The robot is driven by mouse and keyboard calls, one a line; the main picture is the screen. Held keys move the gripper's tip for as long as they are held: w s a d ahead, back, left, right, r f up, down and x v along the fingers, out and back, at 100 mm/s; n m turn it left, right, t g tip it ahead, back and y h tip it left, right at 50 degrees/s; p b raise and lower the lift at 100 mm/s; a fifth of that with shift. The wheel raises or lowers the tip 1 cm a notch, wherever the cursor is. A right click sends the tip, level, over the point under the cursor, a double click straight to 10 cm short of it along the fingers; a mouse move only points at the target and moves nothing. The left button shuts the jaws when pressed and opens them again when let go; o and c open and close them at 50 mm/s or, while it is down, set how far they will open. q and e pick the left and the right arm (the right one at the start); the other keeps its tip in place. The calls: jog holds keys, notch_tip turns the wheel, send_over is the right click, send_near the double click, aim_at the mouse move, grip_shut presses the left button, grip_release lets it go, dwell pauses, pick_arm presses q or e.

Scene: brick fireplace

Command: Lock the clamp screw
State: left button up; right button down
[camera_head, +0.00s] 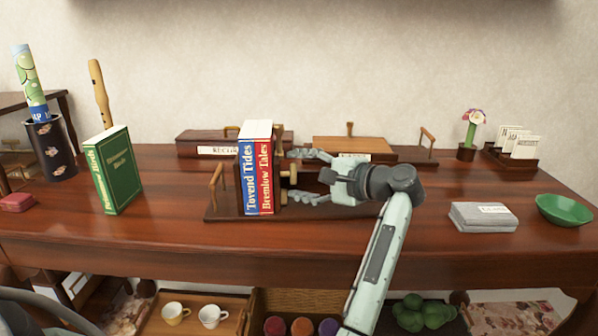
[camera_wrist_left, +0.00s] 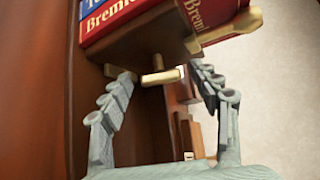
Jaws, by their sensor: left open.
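A wooden book press holds a blue book (camera_head: 250,180) and a red book (camera_head: 266,180) upright on its dark base (camera_head: 225,212). In the left wrist view, the clamp screw (camera_wrist_left: 160,76) shows as a pale wooden crossbar on a short shaft, below the dark end block (camera_wrist_left: 145,45). My left gripper (camera_head: 290,176) is at the right side of the press, pointing left. Its fingers are open, one on each side of the screw handle, also in the left wrist view (camera_wrist_left: 164,75). I cannot tell whether they touch it. My right gripper is not in view.
A green book (camera_head: 116,172) stands on the left of the table. Wooden boxes (camera_head: 235,140) (camera_head: 352,148) lie behind the press. The table front between press and green book is clear.

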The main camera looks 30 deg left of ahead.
pick_arm(q)
jog(key=shift+a, duration=0.15)
jog(key=c, duration=1.1)
jog(key=shift+c, duration=0.3)
